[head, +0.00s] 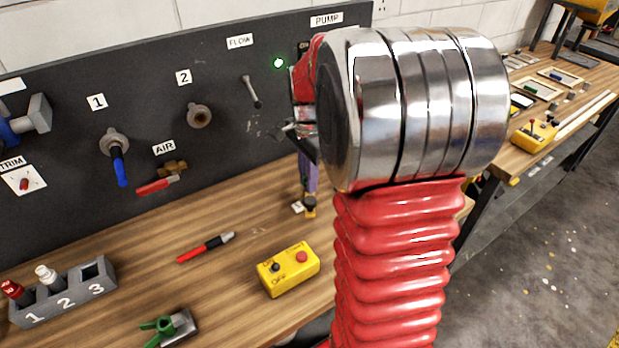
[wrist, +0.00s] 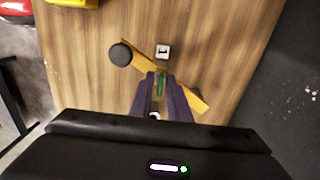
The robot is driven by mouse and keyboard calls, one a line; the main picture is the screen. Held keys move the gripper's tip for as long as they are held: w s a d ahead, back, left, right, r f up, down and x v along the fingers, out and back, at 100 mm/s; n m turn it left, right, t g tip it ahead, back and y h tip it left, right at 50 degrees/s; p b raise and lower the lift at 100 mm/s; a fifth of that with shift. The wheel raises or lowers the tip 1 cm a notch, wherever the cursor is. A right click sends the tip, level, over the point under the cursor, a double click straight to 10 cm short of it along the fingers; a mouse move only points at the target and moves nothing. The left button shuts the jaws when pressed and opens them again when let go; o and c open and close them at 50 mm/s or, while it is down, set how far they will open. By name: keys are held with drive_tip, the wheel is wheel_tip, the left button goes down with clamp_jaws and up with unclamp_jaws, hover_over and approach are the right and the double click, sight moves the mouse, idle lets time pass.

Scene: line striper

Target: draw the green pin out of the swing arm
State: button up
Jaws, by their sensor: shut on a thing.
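The yellow swing arm (wrist: 188,92) runs slantwise across the wooden bench in the wrist view, with a dark round knob (wrist: 121,54) by its upper left end. My gripper (wrist: 160,80) has purple fingers and is shut on the green pin (wrist: 160,86), over the middle of the swing arm. The pin's lower end is hidden, so I cannot tell how deep it sits. My arm hides most of the swing arm there.
A small white label marked 1 (wrist: 163,51) lies beside the swing arm. A yellow button box (head: 289,269), a red pen-like tool (head: 205,247), a green-handled part (head: 166,328) and a numbered grey holder (head: 64,292) stand on the bench. A dark panel (head: 225,130) rises behind.

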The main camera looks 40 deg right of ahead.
clamp_jaws()
drive_tip(key=shift+r, duration=0.7)
idle(0.6)
drive_tip(key=shift+r, duration=3.05)
